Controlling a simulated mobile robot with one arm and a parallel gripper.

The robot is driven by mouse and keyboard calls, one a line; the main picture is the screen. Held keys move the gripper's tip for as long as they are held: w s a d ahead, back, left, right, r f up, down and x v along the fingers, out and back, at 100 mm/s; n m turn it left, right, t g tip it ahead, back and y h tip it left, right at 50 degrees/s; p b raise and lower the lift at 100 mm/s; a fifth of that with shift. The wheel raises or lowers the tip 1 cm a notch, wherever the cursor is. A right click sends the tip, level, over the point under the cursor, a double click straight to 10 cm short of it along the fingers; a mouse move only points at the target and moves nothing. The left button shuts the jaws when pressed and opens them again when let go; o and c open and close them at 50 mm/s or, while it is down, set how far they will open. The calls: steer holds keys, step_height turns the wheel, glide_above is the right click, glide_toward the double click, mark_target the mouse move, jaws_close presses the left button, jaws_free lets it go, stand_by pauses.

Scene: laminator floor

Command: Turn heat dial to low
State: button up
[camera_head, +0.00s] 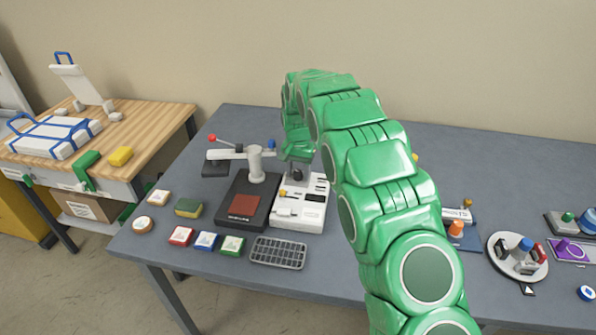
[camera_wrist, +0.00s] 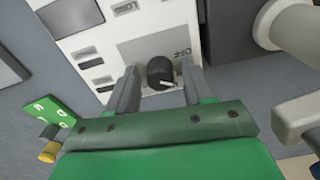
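The white laminator (camera_head: 298,212) stands on the grey table, and its white panel fills the upper middle of the wrist view (camera_wrist: 145,25). The heat dial (camera_wrist: 160,70) is a round black knob on a grey patch of that panel, with a pale pointer mark at its lower edge. My gripper (camera_wrist: 158,77) is open, with one finger on each side of the dial. A gap shows between the dial and each finger, so it is not clamped. In the head view my green arm partly hides this area.
A black-based press with a red-knobbed lever (camera_head: 212,138) stands just left of the laminator. A wire tray (camera_head: 278,252) and several coloured blocks lie in front. A round turntable (camera_head: 517,260) is at the right. A wooden bench (camera_head: 150,118) is at the far left.

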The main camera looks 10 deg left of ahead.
mark_target(298, 172)
steer(key=shift+o, duration=0.3)
steer(key=shift+r, duration=3.9)
steer(key=s+d+r, duration=0.6)
steer(key=s+d, duration=0.4)
steer(key=d, duration=0.1)
steer(key=s+d+r, duration=0.7)
steer(key=s+d, duration=0.4)
steer(key=s+d+f, duration=0.1)
steer(key=s+d, duration=0.1)
steer(key=s, duration=0.8)
steer(key=s+d+g, duration=0.1)
steer(key=s+d, duration=0.2)
steer(key=s, duration=0.7)
steer(key=s+d+f+n, duration=0.1)
steer(key=s+d, duration=0.2)
steer(key=s, duration=0.8)
steer(key=shift+d+f+g, duration=0.25)
steer(key=shift+f+g, duration=0.1)
steer(key=shift+g, duration=0.05)
steer(key=shift+s, duration=0.1)
